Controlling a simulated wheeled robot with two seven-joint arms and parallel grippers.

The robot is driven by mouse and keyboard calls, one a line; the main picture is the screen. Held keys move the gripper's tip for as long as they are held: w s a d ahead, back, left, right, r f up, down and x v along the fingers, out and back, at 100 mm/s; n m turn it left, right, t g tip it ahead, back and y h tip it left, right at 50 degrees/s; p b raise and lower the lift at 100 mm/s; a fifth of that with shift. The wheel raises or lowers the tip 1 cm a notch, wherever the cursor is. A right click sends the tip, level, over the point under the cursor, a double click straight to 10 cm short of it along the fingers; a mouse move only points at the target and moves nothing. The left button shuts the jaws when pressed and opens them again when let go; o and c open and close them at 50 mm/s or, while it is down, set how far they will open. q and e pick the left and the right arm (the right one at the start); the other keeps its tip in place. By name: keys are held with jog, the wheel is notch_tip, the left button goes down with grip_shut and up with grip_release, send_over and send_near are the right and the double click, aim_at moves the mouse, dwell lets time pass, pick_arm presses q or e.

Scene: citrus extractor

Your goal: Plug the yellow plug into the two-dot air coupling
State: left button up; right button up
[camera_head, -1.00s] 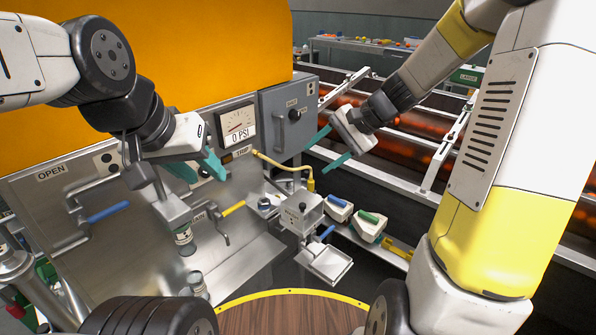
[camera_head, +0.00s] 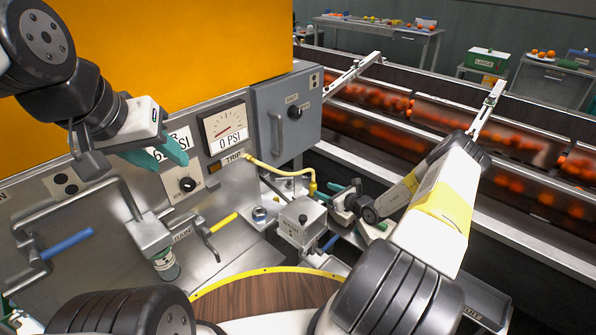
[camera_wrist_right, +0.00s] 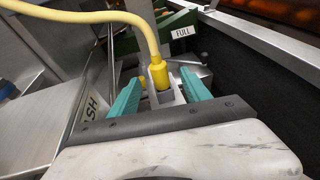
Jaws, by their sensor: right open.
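The yellow plug (camera_head: 312,187) stands upright at the end of a yellow hose, above a grey box on the machine's front. In the right wrist view the plug (camera_wrist_right: 158,76) sits in a grey slotted block (camera_wrist_right: 165,99). My right gripper (camera_wrist_right: 160,82) is open, with one teal finger on each side of the plug and a gap to each. In the head view this right gripper (camera_head: 340,190) is just right of the plug. My left gripper (camera_head: 160,155) is open and empty before the gauge panel. I cannot tell which fitting is the two-dot coupling.
A round metal fitting (camera_head: 259,214) is on the ledge. A yellow lever (camera_head: 223,222) and blue lever (camera_head: 67,243) stick out.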

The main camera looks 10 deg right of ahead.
aim_at(313, 188)
jog(key=shift+m, duration=0.3)
jog(key=x, duration=0.4)
jog(key=f+x, duration=0.1)
jog(key=x, duration=0.3)
jog(key=shift+s+a+f, duration=0.1)
jog(key=shift+f, duration=0.05)
jog(key=shift+c, duration=0.5)
grip_shut()
